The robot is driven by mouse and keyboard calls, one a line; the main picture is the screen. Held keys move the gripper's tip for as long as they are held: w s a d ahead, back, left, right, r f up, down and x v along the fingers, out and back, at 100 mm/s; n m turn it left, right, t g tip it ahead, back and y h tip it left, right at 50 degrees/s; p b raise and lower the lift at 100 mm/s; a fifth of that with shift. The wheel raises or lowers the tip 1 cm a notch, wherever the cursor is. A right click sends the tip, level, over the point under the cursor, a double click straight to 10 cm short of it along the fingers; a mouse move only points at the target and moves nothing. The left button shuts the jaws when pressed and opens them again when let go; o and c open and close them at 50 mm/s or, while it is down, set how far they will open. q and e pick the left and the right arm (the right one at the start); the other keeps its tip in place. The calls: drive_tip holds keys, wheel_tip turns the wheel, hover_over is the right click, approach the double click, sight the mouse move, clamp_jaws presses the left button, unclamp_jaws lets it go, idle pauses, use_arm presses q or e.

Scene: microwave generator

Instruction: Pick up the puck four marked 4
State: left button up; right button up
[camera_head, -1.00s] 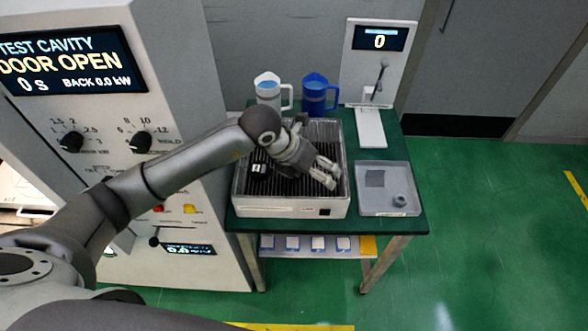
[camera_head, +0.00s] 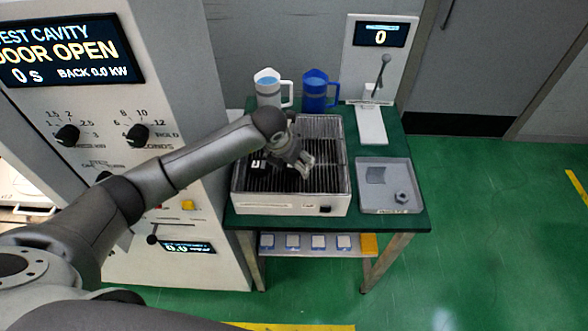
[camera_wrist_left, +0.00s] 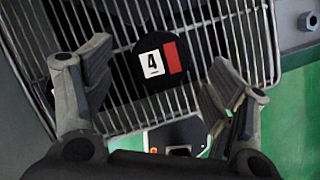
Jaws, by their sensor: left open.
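The puck four (camera_wrist_left: 158,68) is a black disc with a white label reading 4 and a red patch. In the left wrist view it lies on the wire rack (camera_wrist_left: 215,38), between the lines of my two open fingers and apart from both. My left gripper (camera_wrist_left: 160,90) is open and empty. In the head view my left gripper (camera_head: 304,165) hangs over the rack tray (camera_head: 290,204), pointing down. A dark piece with a white mark (camera_head: 257,164) shows left of it on the rack; I cannot tell whether it is puck four. My right gripper is out of view.
A white jug (camera_head: 268,91) and a blue jug (camera_head: 315,92) stand behind the rack. A stand with a display (camera_head: 380,60) is at the back right. A grey tray (camera_head: 390,207) holding a nut sits right of the rack. The oven front (camera_head: 130,100) is close on the left.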

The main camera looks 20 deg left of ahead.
use_arm(q)
drive_tip(key=shift+b+x, duration=0.5)
drive_tip(key=shift+x, duration=0.75)
drive_tip(key=shift+r, duration=0.1)
drive_tip(key=shift+c, duration=0.3)
drive_tip(key=c, duration=0.9)
drive_tip(key=shift+c, duration=0.8)
drive_tip(key=shift+r, duration=0.1)
